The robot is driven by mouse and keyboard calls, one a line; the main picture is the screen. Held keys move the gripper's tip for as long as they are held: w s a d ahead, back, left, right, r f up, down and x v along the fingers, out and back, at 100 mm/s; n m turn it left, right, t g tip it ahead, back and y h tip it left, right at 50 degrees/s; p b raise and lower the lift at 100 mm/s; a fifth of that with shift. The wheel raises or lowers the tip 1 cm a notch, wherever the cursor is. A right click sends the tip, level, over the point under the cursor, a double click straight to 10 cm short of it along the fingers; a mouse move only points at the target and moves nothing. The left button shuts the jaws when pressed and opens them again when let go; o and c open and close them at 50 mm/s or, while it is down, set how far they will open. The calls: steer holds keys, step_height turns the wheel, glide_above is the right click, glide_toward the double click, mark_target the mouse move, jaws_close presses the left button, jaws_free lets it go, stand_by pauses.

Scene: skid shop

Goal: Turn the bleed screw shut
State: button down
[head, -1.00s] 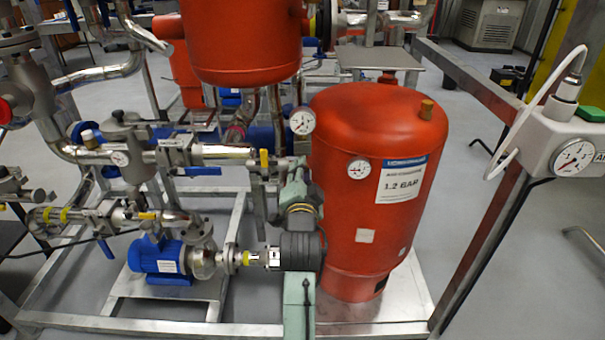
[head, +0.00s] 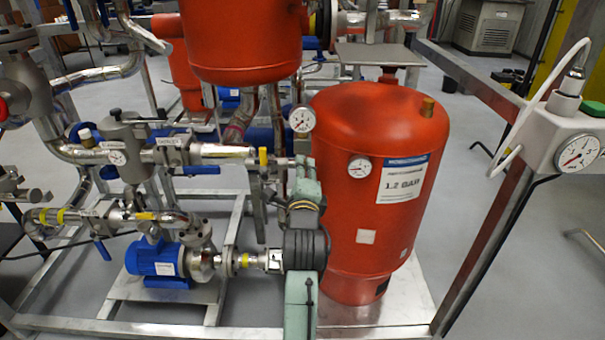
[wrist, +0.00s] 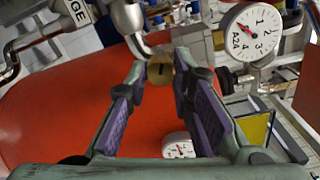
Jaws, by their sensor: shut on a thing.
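The bleed screw (wrist: 159,74) is a small brass piece with a dark slot, at the upper middle of the wrist view. My gripper (wrist: 157,66) has its two purple-padded fingers on either side of it, shut on it at the fingertips. In the head view my gripper (head: 305,166) is a green shape left of the red tank, pointing away towards the pipework. The screw is hidden there behind the fingers.
A red tank (head: 365,230) stands close right of my arm. A round gauge (head: 302,119) sits just above my gripper, beside a yellow-handled valve (head: 263,158). A blue pump (head: 155,260) and pipes fill the left. A metal frame post (head: 485,250) stands at the right.

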steer(key=m+b, duration=0.5)
steer(key=m, duration=0.7)
steer(key=shift+m, duration=0.4)
stand_by(0.3)
steer(key=c, duration=1.4)
jaws_free()
steer(key=s, duration=0.7)
steer(key=shift+s+d, duration=0.15)
steer(key=shift+s, duration=0.15)
